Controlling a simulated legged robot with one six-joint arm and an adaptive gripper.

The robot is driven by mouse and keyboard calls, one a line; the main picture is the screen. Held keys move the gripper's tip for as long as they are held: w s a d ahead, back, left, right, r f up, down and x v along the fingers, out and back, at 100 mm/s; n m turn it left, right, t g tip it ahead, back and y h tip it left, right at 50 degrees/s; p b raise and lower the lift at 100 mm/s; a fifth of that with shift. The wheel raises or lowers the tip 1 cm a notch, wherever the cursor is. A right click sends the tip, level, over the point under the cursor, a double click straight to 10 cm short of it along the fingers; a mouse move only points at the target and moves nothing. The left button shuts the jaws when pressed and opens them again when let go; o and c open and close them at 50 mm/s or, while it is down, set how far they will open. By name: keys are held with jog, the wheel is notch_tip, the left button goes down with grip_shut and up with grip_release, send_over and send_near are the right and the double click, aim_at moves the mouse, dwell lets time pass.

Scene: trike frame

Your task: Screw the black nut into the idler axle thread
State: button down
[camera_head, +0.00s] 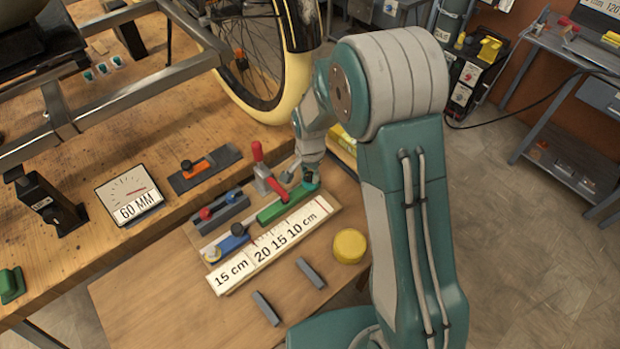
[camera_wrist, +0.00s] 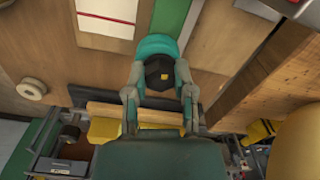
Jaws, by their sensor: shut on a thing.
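My gripper (camera_head: 311,178) is over the fixture board on the wooden bench, near the green bar, in the head view. In the wrist view my gripper (camera_wrist: 158,92) is shut on a black nut (camera_wrist: 158,74), which looks six-sided and sits between the two fingers. A rounded teal part (camera_wrist: 157,46) shows directly beyond the nut; I cannot tell whether it is joined to it. The nut cannot be made out in the head view. I cannot identify the idler axle thread in either view.
A red-handled clamp (camera_head: 262,168) stands close left of my gripper, by the green bar (camera_head: 288,203). A ruler-marked board (camera_head: 240,276) lies in front. The trike's wheel (camera_head: 228,72) and grey frame (camera_head: 100,108) stand behind and left.

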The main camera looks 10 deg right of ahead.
jog(key=shift+s+f, duration=0.25)
jog(key=shift+f, duration=0.2)
jog(key=shift+m, duration=1.7)
jog(key=c, duration=0.8)
grip_release()
jog(key=shift+o, duration=0.6)
jog(key=shift+w+a+f, duration=0.1)
